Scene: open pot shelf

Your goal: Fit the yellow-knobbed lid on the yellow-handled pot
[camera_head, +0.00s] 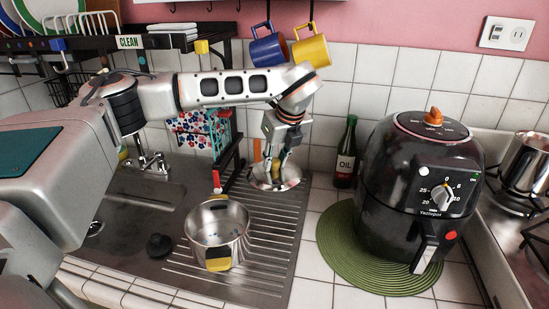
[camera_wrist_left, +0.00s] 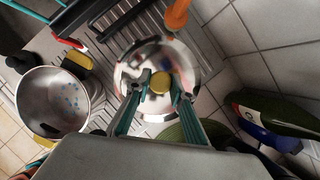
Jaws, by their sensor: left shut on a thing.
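The steel pot with yellow handles (camera_head: 236,222) stands open on the ribbed drainboard near its front, and also shows at the left of the left wrist view (camera_wrist_left: 40,92). Several small bluish spots show inside it. The shiny steel lid (camera_head: 290,184) is behind and to the right of the pot, apart from it. In the left wrist view the lid (camera_wrist_left: 150,53) faces the camera with its yellow knob (camera_wrist_left: 160,82) between the fingers. My left gripper (camera_head: 272,170) points down and is shut on this knob. Whether the lid touches the drainboard is unclear. My right gripper is not in view.
An oil bottle (camera_head: 346,153) stands right of the lid. A black air fryer (camera_head: 410,185) sits on a green round mat (camera_head: 345,255). A black stopper (camera_head: 159,245) lies left of the pot. Mugs (camera_head: 270,48) hang above, and a dark rack (camera_head: 233,158) stands behind the pot.

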